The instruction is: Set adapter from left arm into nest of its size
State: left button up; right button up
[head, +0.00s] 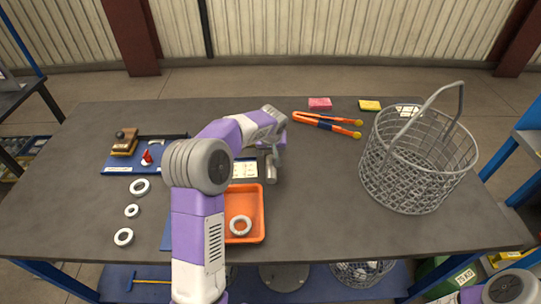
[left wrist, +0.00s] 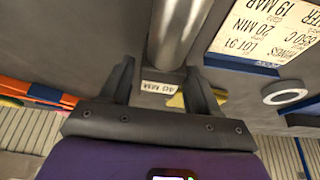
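My left gripper (head: 272,153) is above the middle of the table. It is shut on the adapter, a bare metal cylinder (head: 270,169) that hangs below the fingers. In the left wrist view, the adapter (left wrist: 176,30) stands out from between the two fingers (left wrist: 160,85), with a small printed white label at its grey base; the label is too small to read surely. Several white rings stand on the table: three in a column at left (head: 131,210) and one in the orange tray (head: 263,213). I cannot tell which is a nest. My right gripper is not in view.
A printed lot card (head: 246,169) lies behind the tray. A blue board (head: 117,169) with a brown block is at left. Orange-handled tongs (head: 325,122), pink (head: 320,103) and yellow (head: 369,105) blocks lie at the back. A wire basket (head: 416,165) stands right. The table's front right is clear.

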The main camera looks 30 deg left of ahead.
pick_arm(q)
grip_shut()
jog(key=shift+r, duration=0.1)
